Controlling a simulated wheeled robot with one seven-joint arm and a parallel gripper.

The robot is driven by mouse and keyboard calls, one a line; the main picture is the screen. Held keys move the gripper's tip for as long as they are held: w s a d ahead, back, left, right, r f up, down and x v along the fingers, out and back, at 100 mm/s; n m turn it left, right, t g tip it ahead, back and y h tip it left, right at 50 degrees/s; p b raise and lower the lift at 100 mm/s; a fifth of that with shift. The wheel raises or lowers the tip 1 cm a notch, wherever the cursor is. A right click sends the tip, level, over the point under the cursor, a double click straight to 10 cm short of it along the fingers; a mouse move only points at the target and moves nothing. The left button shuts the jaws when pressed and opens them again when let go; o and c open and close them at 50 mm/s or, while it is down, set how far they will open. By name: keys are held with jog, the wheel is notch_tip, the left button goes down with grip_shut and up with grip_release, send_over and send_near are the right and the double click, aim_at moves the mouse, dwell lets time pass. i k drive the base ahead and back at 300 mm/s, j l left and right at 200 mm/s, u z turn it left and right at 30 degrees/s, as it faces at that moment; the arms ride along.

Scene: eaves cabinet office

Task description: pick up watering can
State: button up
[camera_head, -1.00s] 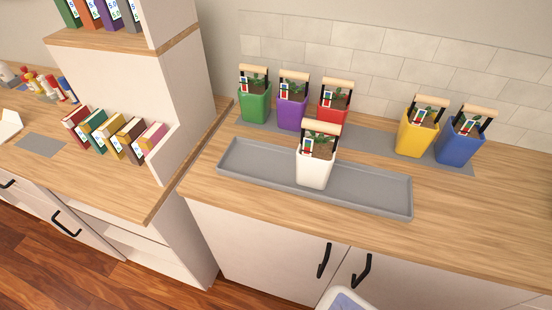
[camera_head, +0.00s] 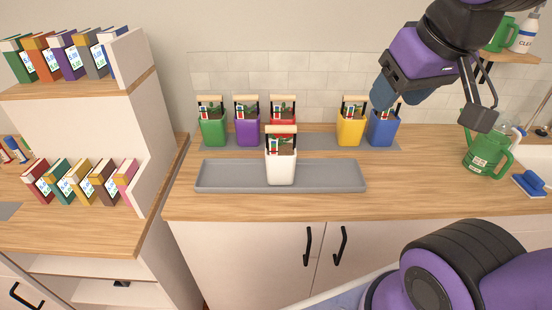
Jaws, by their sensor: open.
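The watering can (camera_head: 485,152) is green with a pale label and stands on the wooden counter at the right, beside the sink. Part of its top is hidden behind my gripper. My gripper (camera_head: 437,106) hangs in the upper right, open and empty, above and to the left of the can. It is apart from the can, with a dark finger on each side.
A white pot (camera_head: 281,167) stands on a grey tray (camera_head: 330,178). Several coloured pots, among them a yellow one (camera_head: 350,128), stand on a grey mat behind. A blue brush (camera_head: 530,183) lies right of the can. A bookshelf (camera_head: 100,139) stands left.

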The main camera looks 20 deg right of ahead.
aim_at(484, 154)
jog(key=z, duration=1.75)
jog(key=i+l, duration=0.3)
jog(key=l, duration=0.2)
jog(key=i+l, duration=0.35)
jog(key=l, duration=0.15)
